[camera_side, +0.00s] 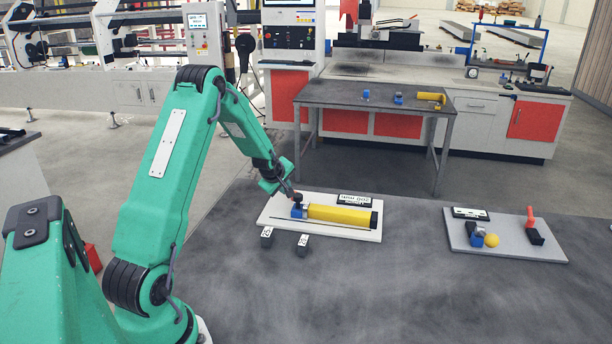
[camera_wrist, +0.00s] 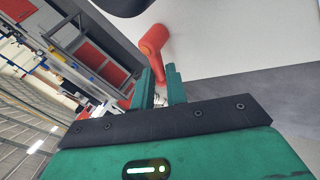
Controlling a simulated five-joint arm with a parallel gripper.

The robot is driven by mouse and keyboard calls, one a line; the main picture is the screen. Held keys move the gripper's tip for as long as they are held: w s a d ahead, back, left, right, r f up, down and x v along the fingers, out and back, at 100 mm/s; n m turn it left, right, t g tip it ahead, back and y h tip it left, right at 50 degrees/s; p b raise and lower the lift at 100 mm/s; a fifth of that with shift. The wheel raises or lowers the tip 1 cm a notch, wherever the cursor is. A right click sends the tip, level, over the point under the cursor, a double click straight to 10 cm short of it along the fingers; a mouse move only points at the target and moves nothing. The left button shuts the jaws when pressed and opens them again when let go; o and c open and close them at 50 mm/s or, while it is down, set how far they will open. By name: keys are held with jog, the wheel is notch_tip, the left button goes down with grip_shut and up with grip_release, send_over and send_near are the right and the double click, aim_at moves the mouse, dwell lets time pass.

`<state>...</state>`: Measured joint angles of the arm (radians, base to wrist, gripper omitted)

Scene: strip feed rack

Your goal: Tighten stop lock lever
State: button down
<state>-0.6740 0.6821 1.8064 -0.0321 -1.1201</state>
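A red lever (camera_wrist: 153,42) with a round head shows in the wrist view, against a pale board. Its narrow end runs down between the two green fingers of my gripper (camera_wrist: 160,72). The fingers stand apart with the lever end between them; I cannot tell whether they press on it. In the side view my gripper (camera_side: 293,196) is low over the left end of a white board (camera_side: 275,221), by a blue block (camera_side: 297,212) and a yellow cylinder (camera_side: 340,215). The lever is mostly hidden there by my gripper.
Two small dark labelled blocks (camera_side: 303,245) sit in front of the white board. A side table (camera_side: 375,95) stands behind. The dark tabletop between the boards is clear.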

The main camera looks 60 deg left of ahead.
jog(key=shift+w+a+m, duration=0.15)
jog(key=shift+w+m, duration=0.05)
jog(key=shift+m, duration=0.4)
jog(key=c, duration=1.4)
grip_release()
jog(key=shift+r, duration=0.15)
jog(key=v, duration=0.7)
jog(key=shift+s+r, duration=0.2)
jog(key=shift+s, duration=0.05)
jog(key=shift+s+d, duration=0.2)
jog(key=shift+d, duration=0.05)
jog(key=c, duration=0.7)
jog(key=s, duration=0.2)
jog(key=s+d+m, duration=0.1)
jog(key=s, duration=0.1)
jog(key=s+d+m, duration=0.1)
jog(key=s, duration=0.1)
jog(key=shift+s+d+r, duration=0.2)
jog(key=shift+r, duration=0.05)
grip_shut()
